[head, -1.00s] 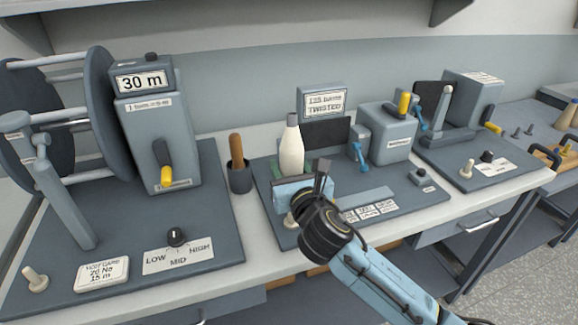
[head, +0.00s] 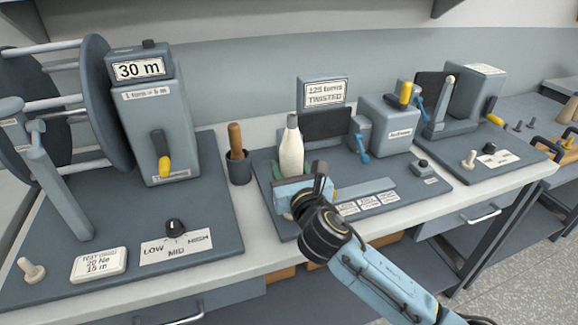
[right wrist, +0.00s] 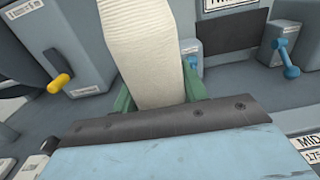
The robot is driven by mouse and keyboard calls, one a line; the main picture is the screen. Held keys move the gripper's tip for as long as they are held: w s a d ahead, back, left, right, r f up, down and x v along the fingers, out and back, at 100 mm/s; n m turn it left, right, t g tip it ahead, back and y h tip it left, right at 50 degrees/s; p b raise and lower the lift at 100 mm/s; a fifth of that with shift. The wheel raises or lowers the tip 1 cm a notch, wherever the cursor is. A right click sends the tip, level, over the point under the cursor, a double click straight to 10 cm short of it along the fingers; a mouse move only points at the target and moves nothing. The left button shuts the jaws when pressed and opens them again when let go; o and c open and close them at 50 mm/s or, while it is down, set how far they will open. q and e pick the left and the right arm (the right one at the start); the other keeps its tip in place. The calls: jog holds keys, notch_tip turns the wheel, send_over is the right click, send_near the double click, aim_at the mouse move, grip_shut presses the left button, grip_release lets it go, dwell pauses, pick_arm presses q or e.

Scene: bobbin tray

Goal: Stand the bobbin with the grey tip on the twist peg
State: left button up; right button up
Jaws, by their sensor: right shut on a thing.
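The bobbin (head: 291,152) is cream white with a grey tip at its top. It stands nearly upright in my right gripper (head: 289,176), which is shut on its lower part. In the right wrist view the bobbin (right wrist: 152,50) rises between the green finger pads, and its tip is out of the picture. The gripper is over the left front part of the middle station's dark plate (head: 410,202). The gripper and wrist cover the plate below the bobbin, so its lower end and any peg there are hidden. My left gripper is not in view.
A reel machine marked 30 m (head: 150,110) stands at left. A cup with a wooden-handled tool (head: 238,165) is just left of the bobbin. Behind are a dark panel and a sign marked TWISTED (head: 323,92). Short cream pegs stand at far left (head: 32,270) and right (head: 470,159).

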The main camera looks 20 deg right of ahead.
jog(key=shift+f+b, duration=0.5)
jog(key=shift+f, duration=0.45)
jog(key=o, duration=1.1)
jog(key=s, duration=1.3)
jog(key=shift+s+p, duration=0.25)
jog(key=shift+p, duration=0.15)
